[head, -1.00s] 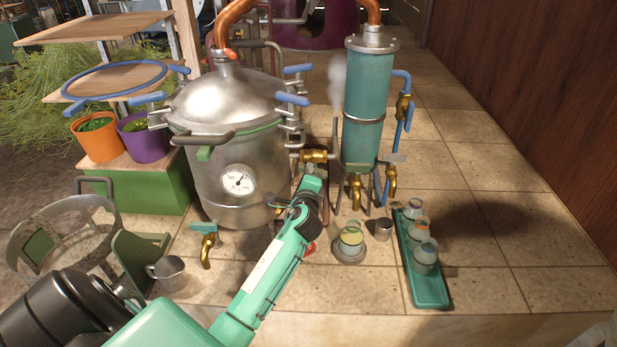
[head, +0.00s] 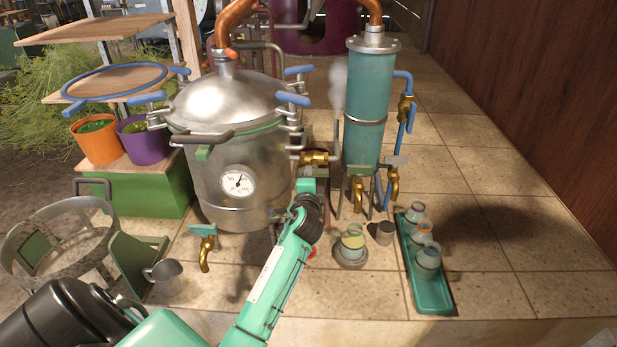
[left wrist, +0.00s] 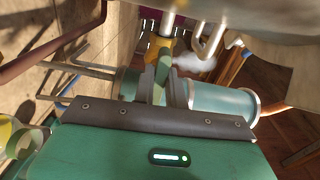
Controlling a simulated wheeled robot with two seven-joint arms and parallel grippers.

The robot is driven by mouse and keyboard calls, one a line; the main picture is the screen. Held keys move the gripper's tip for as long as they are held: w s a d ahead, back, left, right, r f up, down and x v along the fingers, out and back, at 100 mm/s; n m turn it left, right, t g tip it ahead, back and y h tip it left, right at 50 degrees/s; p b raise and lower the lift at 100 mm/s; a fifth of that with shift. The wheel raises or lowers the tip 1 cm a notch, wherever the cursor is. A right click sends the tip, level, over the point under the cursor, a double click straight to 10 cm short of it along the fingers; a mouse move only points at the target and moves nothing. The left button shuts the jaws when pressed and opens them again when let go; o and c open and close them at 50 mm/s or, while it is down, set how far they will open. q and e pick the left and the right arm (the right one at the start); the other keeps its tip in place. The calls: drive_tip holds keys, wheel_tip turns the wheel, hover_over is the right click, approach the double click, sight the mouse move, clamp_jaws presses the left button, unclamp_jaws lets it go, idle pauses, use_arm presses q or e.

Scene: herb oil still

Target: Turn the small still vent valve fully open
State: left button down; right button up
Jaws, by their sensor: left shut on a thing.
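The vent valve (head: 315,158) is a brass valve on a short pipe at the right side of the steel still pot (head: 240,190). In the left wrist view its brass body (left wrist: 164,46) is just beyond my fingers. My left gripper (head: 311,184) is below the valve in the head view, with its fingers mostly hidden behind my wrist. The left wrist view shows the gripper (left wrist: 161,90) shut on the green valve handle (left wrist: 160,84). The handle's exact angle is hard to tell. My right gripper is not in view.
The teal condenser column (head: 366,110) stands right of the valve, with more brass taps below. A jar (head: 351,247), a grey cup (head: 381,233) and a green tray (head: 430,292) of bottles are on the tiles nearby. A metal mug (head: 168,277) stands left. Tiles at right are clear.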

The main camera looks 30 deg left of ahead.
use_arm(q)
drive_tip(key=shift+f, duration=0.15)
drive_tip(key=c, duration=1.5)
unclamp_jaws()
drive_tip(key=shift+o, duration=0.2)
